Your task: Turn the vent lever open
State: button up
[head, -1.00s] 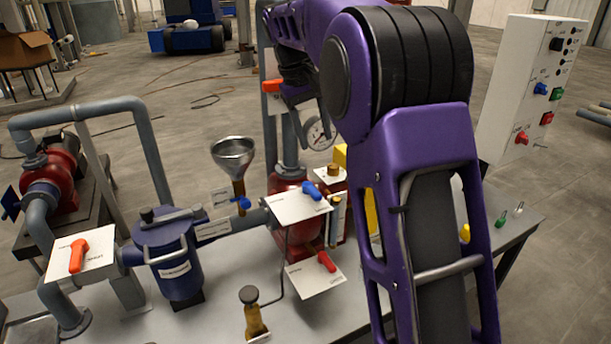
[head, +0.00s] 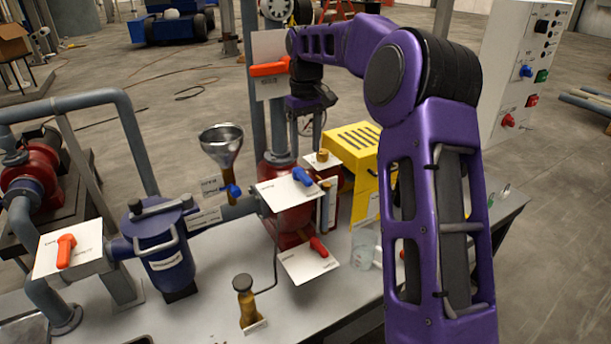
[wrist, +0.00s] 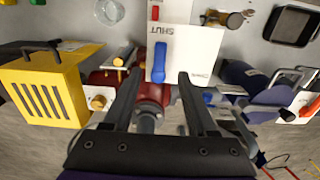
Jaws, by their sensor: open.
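A blue lever (head: 303,177) is mounted on a white plate (head: 280,192) above the red vessel (head: 290,222). It also shows in the wrist view (wrist: 160,62), where the plate reads SHUT and a second, smaller word. I cannot read a vent label on any lever. In the wrist view my gripper (wrist: 158,80) is open and empty, its two fingers spread either side of the blue handle's near end. Whether they touch it cannot be told. In the head view my arm hides part of the bench, and the gripper is small above the vessel.
A red lever (head: 318,246) sits on a lower plate. An orange lever (head: 66,250) is at left, another (head: 268,69) on a post. A funnel (head: 222,145), a blue strainer (head: 165,245) and a yellow slotted box (head: 355,150) stand nearby.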

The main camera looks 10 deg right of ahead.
aim_at(306, 176)
notch_tip(306, 176, down, 8)
jog(key=shift+b, duration=0.45)
jog(key=shift+c, duration=0.3)
grip_shut()
